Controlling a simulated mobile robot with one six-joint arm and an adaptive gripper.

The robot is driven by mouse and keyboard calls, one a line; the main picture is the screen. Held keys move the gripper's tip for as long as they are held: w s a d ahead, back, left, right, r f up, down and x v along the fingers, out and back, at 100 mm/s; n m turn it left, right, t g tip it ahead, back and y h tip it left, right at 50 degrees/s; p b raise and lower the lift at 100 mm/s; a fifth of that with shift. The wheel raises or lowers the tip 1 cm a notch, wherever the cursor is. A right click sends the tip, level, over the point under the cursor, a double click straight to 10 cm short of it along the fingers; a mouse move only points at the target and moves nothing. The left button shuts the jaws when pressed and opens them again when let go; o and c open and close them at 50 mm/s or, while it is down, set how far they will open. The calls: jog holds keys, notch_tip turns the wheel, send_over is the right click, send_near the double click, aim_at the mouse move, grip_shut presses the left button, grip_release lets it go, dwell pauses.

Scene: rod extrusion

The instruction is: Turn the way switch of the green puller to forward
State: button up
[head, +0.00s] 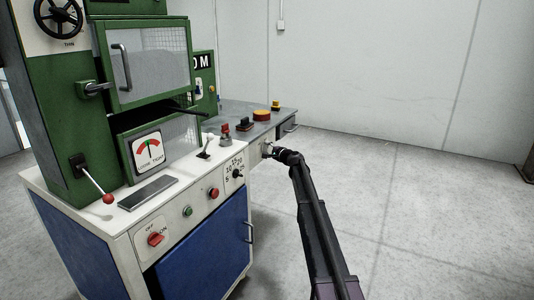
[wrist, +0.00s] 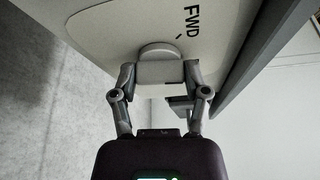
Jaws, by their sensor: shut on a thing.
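The way switch shows in the wrist view as a pale grey round knob (wrist: 158,48) with a grip bar, on a light plate (wrist: 105,22). The printed word FWD and a short tick mark lie just up and right of the knob. My gripper (wrist: 160,73) has one finger on each side of the bar and is shut on it. In the head view my gripper (head: 277,152) is at the front face of the grey bench of the green puller (head: 262,128). There my arm's end partly covers the switch. Which way the knob points is hard to tell.
The green machine (head: 150,60) and its white console (head: 120,225) stand on the left, with a red-knobbed lever (head: 107,198) and several buttons. A grey handle (head: 290,128) is right of the switch. The floor to the right is clear.

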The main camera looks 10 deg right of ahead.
jog(key=n+t+b, duration=0.1)
jog(key=n+b, duration=0.1)
jog(key=n, duration=0.1)
jog(key=n+y+b, duration=0.1)
jog(key=n+b, duration=0.1)
jog(key=n, duration=0.1)
jog(key=shift+w+f+t, duration=0.1)
jog(key=shift+f+t, duration=0.1)
jog(key=shift+t, duration=0.2)
jog(key=shift+r+n+t+y+b, duration=0.15)
jog(key=shift+n+y+b, duration=0.45)
jog(key=shift+n, duration=0.8)
jog(key=shift+f+n+t+y+b, duration=0.15)
jog(key=shift+n+y+b, duration=0.45)
jog(key=shift+n, duration=0.8)
jog(key=shift+r+n, duration=0.1)
jog(key=shift+n, duration=0.2)
jog(key=o, duration=1.2)
jog(key=shift+c, duration=0.2)
jog(key=shift+r+m+p, duration=0.1)
jog(key=shift+m+p, duration=0.3)
jog(key=shift+m, duration=0.3)
